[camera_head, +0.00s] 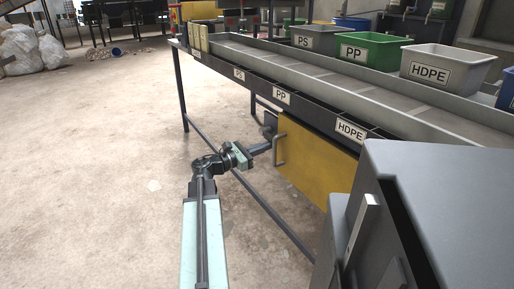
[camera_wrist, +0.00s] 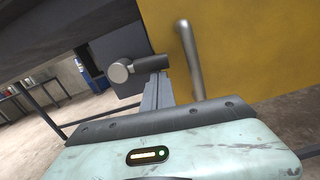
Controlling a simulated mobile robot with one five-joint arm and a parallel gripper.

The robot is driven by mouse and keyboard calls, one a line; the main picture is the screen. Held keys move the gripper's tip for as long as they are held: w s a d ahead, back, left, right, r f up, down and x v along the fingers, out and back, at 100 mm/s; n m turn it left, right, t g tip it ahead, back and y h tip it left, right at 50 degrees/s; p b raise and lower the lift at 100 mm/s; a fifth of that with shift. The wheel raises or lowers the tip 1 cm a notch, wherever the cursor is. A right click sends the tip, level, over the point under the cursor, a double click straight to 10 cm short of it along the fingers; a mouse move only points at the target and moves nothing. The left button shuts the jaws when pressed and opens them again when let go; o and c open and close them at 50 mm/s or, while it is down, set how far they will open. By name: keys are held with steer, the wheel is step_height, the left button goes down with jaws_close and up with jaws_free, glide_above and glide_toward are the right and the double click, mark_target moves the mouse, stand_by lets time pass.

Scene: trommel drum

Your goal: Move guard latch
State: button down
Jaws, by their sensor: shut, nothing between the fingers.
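The yellow guard panel (camera_head: 310,158) hangs under the sorting line, with a grey bar handle (camera_head: 279,150) on its left part. The panel (camera_wrist: 245,50) and its handle (camera_wrist: 190,57) also fill the right of the wrist view. The guard latch, a dark block (camera_head: 270,119) with a round-ended lever, sits at the panel's left edge. In the wrist view the latch lever (camera_wrist: 120,71) points left, with its round end toward me. My gripper (camera_head: 268,146) is shut and empty, close to the latch; its fingers (camera_wrist: 158,92) are just below the lever. I cannot tell whether they touch it.
The sorting line (camera_head: 300,75) has bins labelled PS (camera_head: 317,40), PP (camera_head: 372,50) and HDPE (camera_head: 446,70) along its far side. A dark grey cabinet (camera_head: 440,195) stands at the front right. A slanted frame bar (camera_head: 240,185) runs below the line.

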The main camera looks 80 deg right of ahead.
steer(key=shift+w+a+r, duration=0.15)
steer(key=shift+w+r, duration=0.1)
steer(key=shift+r, duration=0.05)
steer(key=shift+s+f, duration=0.1)
steer(key=shift+s, duration=0.05)
steer(key=w+a+f+b, duration=0.4)
steer(key=w+a, duration=0.3)
steer(key=w, duration=0.1)
steer(key=shift+w+f, duration=0.15)
steer(key=shift+w, duration=0.1)
stand_by(0.4)
